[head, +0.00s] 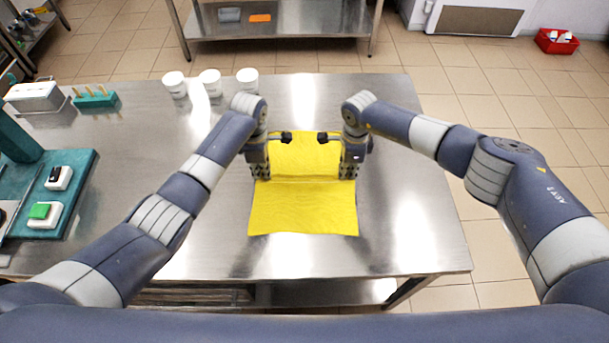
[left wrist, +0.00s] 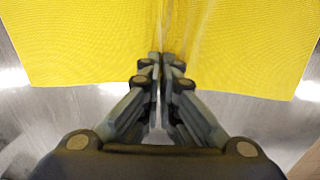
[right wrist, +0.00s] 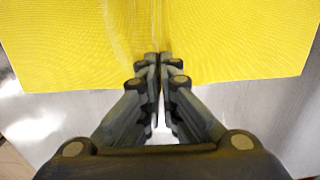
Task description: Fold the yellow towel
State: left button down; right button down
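The yellow towel (head: 303,208) lies on the steel table, with a raised crosswise fold between my two grippers. My left gripper (head: 262,176) points down at the towel's left edge. In the left wrist view its fingers (left wrist: 160,62) are closed together on a pinched ridge of the towel (left wrist: 80,45). My right gripper (head: 347,176) points down at the right edge, level with the left one. In the right wrist view its fingers (right wrist: 160,62) are closed on a ridge of the towel (right wrist: 240,45). The fingertips are partly hidden in the head view.
The steel table (head: 410,225) is clear around the towel. Three white cups (head: 210,82) stand at its back edge. A teal rack (head: 95,98), a white box (head: 35,97) and a teal board (head: 75,170) with button boxes are at the left. A red crate (head: 556,41) is on the floor.

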jog(key=shift+d, duration=0.1)
dwell(0.3)
